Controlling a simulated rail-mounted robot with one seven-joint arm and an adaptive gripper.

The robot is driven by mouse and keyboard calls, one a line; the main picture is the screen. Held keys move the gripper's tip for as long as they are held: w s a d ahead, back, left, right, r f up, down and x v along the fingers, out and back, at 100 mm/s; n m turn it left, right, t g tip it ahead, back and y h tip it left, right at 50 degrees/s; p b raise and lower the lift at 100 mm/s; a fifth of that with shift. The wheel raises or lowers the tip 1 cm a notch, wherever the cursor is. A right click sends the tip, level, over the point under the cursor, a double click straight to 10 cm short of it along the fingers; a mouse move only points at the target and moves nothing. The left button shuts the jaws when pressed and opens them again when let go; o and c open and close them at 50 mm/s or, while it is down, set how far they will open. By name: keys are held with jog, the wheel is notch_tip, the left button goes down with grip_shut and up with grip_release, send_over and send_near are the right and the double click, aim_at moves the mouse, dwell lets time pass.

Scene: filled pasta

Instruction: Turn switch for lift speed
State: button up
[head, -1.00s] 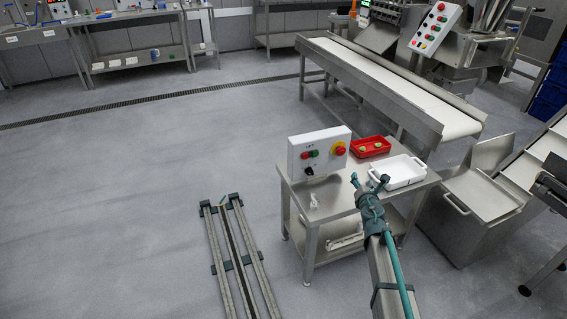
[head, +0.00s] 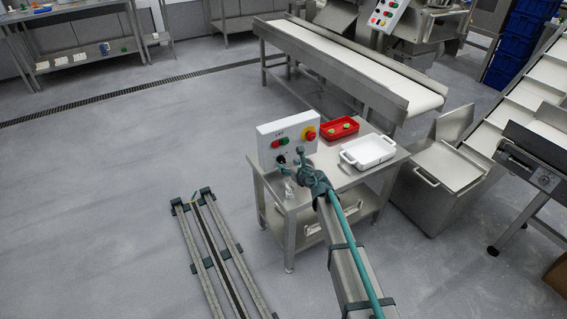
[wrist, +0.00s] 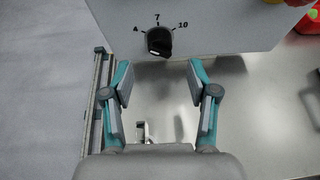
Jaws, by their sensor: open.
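The lift control box (head: 273,134) is a pale panel on a steel table, with green and red buttons and a red-on-yellow knob. Its black rotary switch (wrist: 160,41) is at the top centre of the wrist view, with marks 4, 7 and 10 around it. Its exact pointing direction is hard to tell. In the head view the switch (head: 281,159) is small, on the panel's lower left. My gripper (wrist: 161,76) is open and empty, its fingers spread to either side below the switch in the wrist view, apart from it. In the head view it is close in front of the panel.
A small item (wrist: 141,131) lies below the panel. A conveyor (head: 345,60) is behind. Open floor lies to the left.

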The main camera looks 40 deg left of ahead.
aim_at(283, 162)
jog(key=x, duration=0.5)
jog(key=shift+a+f, duration=0.1)
jog(key=shift+a, duration=0.05)
grip_shut()
